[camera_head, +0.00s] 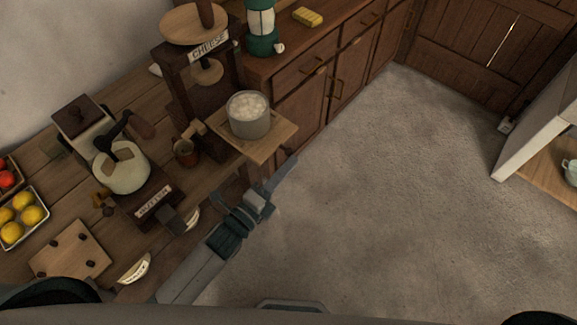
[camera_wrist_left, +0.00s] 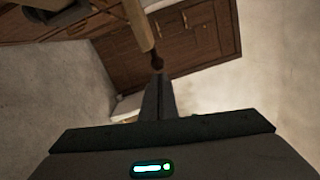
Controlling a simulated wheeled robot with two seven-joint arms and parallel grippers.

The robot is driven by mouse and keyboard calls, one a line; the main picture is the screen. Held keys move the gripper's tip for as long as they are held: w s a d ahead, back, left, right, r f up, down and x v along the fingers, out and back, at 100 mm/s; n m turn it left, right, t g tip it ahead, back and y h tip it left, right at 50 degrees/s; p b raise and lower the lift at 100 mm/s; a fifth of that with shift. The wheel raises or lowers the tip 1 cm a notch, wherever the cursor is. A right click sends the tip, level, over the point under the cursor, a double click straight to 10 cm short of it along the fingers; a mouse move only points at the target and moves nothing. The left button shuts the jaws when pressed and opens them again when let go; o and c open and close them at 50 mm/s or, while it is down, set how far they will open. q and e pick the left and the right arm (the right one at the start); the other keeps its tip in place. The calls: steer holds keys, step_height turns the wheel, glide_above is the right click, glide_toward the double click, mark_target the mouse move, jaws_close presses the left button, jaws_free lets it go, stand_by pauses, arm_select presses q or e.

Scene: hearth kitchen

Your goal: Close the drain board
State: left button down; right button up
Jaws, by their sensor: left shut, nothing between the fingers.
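The drain board (camera_head: 262,148) is a light wooden board sticking out from the cheese press (camera_head: 182,85) past the counter's front edge. A grey pot (camera_head: 249,127) of white lumps stands on it. My left gripper (camera_head: 290,166) is shut and empty, just off the board's front right corner in the head view; whether it touches the board I cannot tell. In the left wrist view the shut fingers (camera_wrist_left: 158,92) point towards a light wooden bar with a dark end (camera_wrist_left: 138,25), which may be the board's edge. My right gripper is not in view.
A butter churn (camera_head: 122,170), a small brown cup (camera_head: 186,152), a tray of lemons (camera_head: 20,215) and a pegged board (camera_head: 70,250) stand on the counter. A green lantern (camera_head: 262,28) and yellow block (camera_head: 308,17) are farther back. The floor (camera_head: 390,200) at right is clear.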

mark_target(248, 138)
arm_select(q)
steer(key=w+a, duration=0.2)
steer(key=a, duration=0.1)
steer(key=w+a+b, duration=0.1)
steer(key=w+a, duration=0.2)
steer(key=a, duration=0.1)
steer(key=w+a, duration=0.3)
steer(key=a, duration=0.1)
steer(key=shift+w+a+b, duration=0.15)
steer(key=shift+b, duration=0.15)
steer(key=shift+w+a, duration=0.35)
steer(key=shift+a, duration=0.15)
steer(key=shift+r, duration=0.1)
steer(key=shift+w+a, duration=0.1)
steer(key=shift+a, duration=0.05)
